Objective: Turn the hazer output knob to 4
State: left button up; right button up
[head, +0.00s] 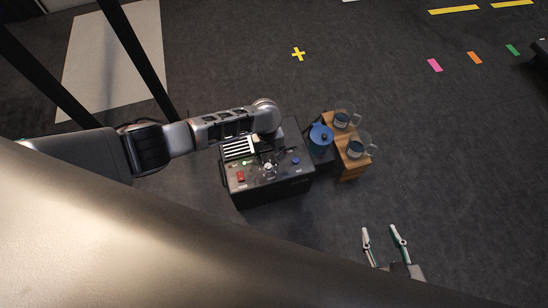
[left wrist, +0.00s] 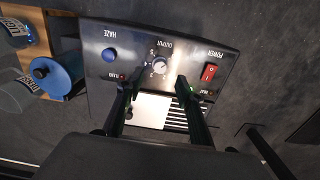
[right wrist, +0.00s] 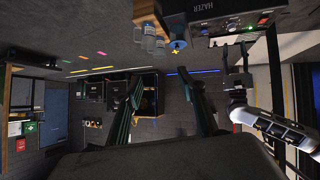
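The hazer (head: 290,187) is a black box on the floor. Its panel fills the left wrist view, with the white OUTPUT knob (left wrist: 160,65) ringed by small numbers. The pointer's exact setting is too small to read. My left gripper (left wrist: 157,81) is open, its fingers on either side of and just short of the knob, with a gap to each side. In the head view my left arm reaches over the hazer's back, and its wrist partly hides the top. My right gripper (head: 382,232) is open and empty, away from the hazer.
The panel also has a blue HAZE button (left wrist: 110,55) and a red POWER switch (left wrist: 210,71). A blue container (head: 320,138) and a wooden crate (head: 350,170) bearing two clear mugs stand right of the hazer. Open dark floor lies further right.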

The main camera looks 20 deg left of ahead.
aim_at(268, 166)
pick_arm(q)
jog(key=shift+w+a+f, duration=0.1)
jog(key=shift+a+f, duration=0.15)
jog(key=f+b, duration=0.2)
jog(key=f, duration=0.1)
jog(key=f+b, duration=0.1)
jog(key=f, duration=0.1)
jog(key=shift+s+f, duration=0.1)
jog(key=shift+s, duration=0.2)
jog(key=shift+w+f+b, duration=0.15)
jog(key=shift+f+b, duration=0.2)
jog(key=shift+f, duration=0.2)
jog(key=shift+w+f+b, duration=0.15)
jog(key=shift+f+b, duration=0.15)
jog(key=shift+f, duration=0.2)
jog(key=shift+w+r, duration=0.1)
grip_shut()
jog(key=shift+d, duration=0.1)
pick_arm(e)
jog(key=a, duration=0.2)
jog(key=shift+w+a+y, duration=0.15)
jog(key=shift+a+y, duration=0.15)
jog(key=shift+y, duration=0.1)
